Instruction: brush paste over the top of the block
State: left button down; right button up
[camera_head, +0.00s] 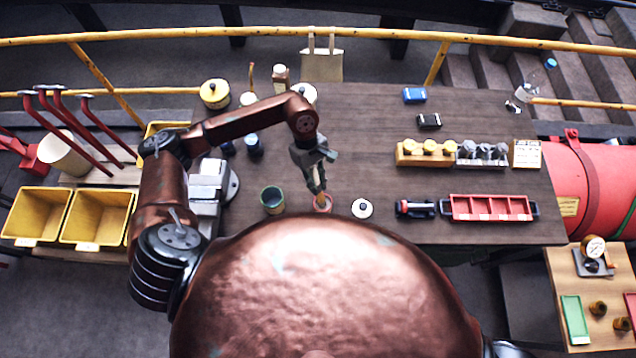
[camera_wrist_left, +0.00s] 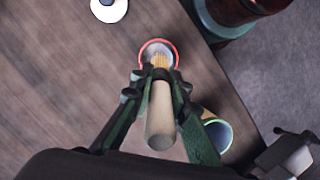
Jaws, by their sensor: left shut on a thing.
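My left gripper (camera_head: 320,190) is shut on a brush with a pale wooden handle (camera_wrist_left: 160,118), near the table's front edge. The brush's bristles (camera_wrist_left: 160,62) point down at a small red-rimmed pot (camera_head: 323,208). They overlap the pot's mouth in the left wrist view, where its red rim (camera_wrist_left: 142,47) shows around them; I cannot tell whether they touch the contents. A pale grey metal block-like fixture (camera_head: 208,180) stands on the table left of the gripper, partly behind my left arm. I cannot make out paste on it. My right gripper is not in view.
A dark green cup (camera_head: 272,199) stands left of the pot, and a white lid with a dark knob (camera_head: 362,208) lies right of it. A red tray (camera_head: 490,208) and a yellow holder (camera_head: 427,158) are further right. The middle of the wooden table (camera_head: 360,135) is clear.

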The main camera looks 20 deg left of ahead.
pick_arm(q)
jog(key=shift+r+p, duration=0.65)
jog(key=shift+r, duration=2.8)
jog(key=shift+w, duration=0.1)
